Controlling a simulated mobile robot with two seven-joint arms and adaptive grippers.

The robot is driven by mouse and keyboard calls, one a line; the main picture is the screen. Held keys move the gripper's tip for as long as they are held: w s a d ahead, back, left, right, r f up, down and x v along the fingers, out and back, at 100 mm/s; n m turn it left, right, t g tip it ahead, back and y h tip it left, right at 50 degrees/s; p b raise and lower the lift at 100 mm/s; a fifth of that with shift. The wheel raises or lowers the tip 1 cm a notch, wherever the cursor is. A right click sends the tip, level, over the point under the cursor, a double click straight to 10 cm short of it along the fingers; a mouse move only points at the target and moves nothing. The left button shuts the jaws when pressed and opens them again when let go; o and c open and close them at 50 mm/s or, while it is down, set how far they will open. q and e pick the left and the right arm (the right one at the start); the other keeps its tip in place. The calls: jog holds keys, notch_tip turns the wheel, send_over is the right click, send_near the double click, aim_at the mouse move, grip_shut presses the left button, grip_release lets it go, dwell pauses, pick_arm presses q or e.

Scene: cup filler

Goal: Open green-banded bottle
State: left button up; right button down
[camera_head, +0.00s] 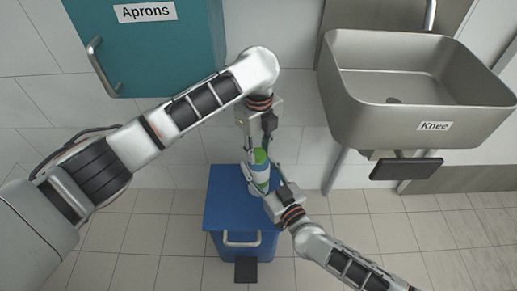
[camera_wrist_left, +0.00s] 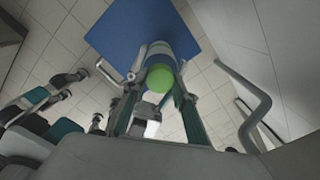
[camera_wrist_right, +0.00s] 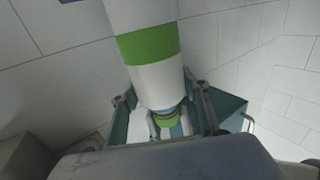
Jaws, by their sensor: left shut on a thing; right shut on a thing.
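The green-banded bottle (camera_head: 262,176) is held in the air between my two grippers, above the blue bin. It is mostly white, with a round green top (camera_wrist_left: 160,78) facing the left wrist camera. A wide green band (camera_wrist_right: 148,44) shows in the right wrist view. My left gripper (camera_head: 256,160) reaches down from above and is shut on the bottle. My right gripper (camera_head: 268,188) comes in from the lower right and is also shut on the bottle. The fingers overlap it, so I cannot tell exactly which part each one grips.
A blue bin (camera_head: 226,214) with a front handle and dark pedal stands below. A steel sink (camera_head: 355,105) with a "Knee" label and dark knee plate (camera_head: 406,168) is at the upper right. A teal "Aprons" cabinet (camera_head: 165,55) hangs at the upper left.

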pick_arm(q)
jog(key=o, duration=1.2)
jog(key=shift+r, duration=2.3)
notch_tip(320, 180, up, 3)
jog(key=m, duration=0.3)
jog(key=shift+f, duration=3.85)
jog(key=c, duration=1.2)
